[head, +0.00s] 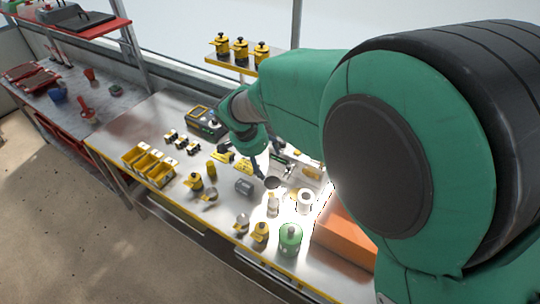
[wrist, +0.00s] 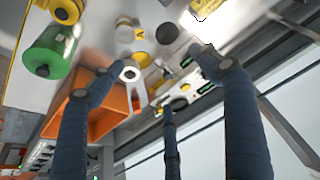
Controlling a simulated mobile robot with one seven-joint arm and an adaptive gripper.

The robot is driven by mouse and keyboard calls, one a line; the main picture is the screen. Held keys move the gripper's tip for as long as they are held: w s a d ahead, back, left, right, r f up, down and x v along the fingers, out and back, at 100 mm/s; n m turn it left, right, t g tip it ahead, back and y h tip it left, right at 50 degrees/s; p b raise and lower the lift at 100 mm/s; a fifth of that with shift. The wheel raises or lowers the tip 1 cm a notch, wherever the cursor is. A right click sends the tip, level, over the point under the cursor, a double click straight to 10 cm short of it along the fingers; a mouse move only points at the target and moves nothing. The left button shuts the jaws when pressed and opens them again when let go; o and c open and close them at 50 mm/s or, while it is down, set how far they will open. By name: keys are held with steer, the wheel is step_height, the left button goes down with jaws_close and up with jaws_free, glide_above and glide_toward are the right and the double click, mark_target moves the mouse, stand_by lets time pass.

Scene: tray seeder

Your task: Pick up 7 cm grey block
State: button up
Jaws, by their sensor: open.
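A dark grey block (head: 244,187), short and rounded, lies on the metal bench top in the head view, just in front of my gripper and apart from it. Its exact size cannot be read. My gripper (head: 252,162) is open above the bench, its dark fingers spread and pointing down. In the wrist view my gripper (wrist: 160,76) shows three spread fingers with nothing held between them. I cannot make out the grey block for certain in the wrist view. My green arm hides part of the bench at the right.
A green cylinder (head: 290,240), a white ring (head: 305,200) and an orange bin (head: 340,243) stand to the right. A yellow divided tray (head: 150,167) and several small yellow parts are at the left. A boxy device (head: 204,122) stands behind.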

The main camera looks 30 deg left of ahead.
steer(key=s+a+f, duration=0.5)
steer(key=a+f, duration=0.3)
steer(key=a, duration=0.2)
steer(key=shift+s+f, duration=0.15)
steer(key=shift+s, duration=0.25)
steer(key=b, duration=0.1)
glide_above(242, 186)
steer(key=s, duration=0.2)
steer(key=shift+f, duration=3.95)
steer(key=shift+f, duration=0.15)
steer(key=shift+b+x, duration=0.75)
steer(key=shift+x, duration=1.75)
steer(key=shift+w, duration=0.1)
steer(key=c, duration=1.5)
